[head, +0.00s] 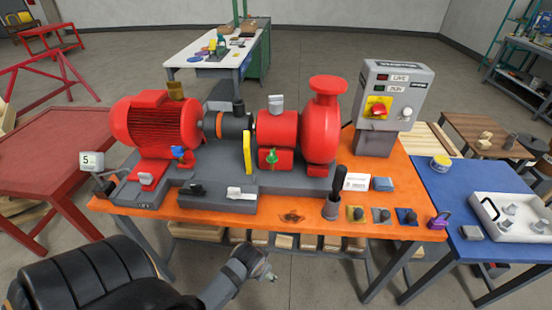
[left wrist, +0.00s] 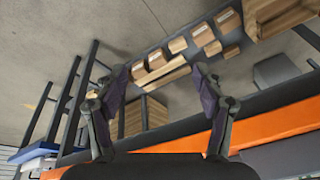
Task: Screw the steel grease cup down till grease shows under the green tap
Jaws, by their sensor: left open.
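A steel-grey cup (head: 276,103) stands on top of the red housing (head: 276,128) in the middle of the pump skid. It looks like the steel grease cup. The green tap (head: 271,158) is on the front of that housing, lower down. Any grease under it is too small to tell. My left gripper (head: 265,272) is in front of and below the orange bench edge, well away from the cup. In the left wrist view its two fingers (left wrist: 166,88) are spread and empty, with floor and wooden blocks beyond. My right gripper is out of view.
A brownish cup (head: 176,90) sits on the red motor (head: 155,125). A yellow upright piece (head: 247,153) stands left of the green tap. A holder with a black handle (head: 334,190) and a control box (head: 395,95) are to the right. The orange bench top (head: 285,217) has free room in front.

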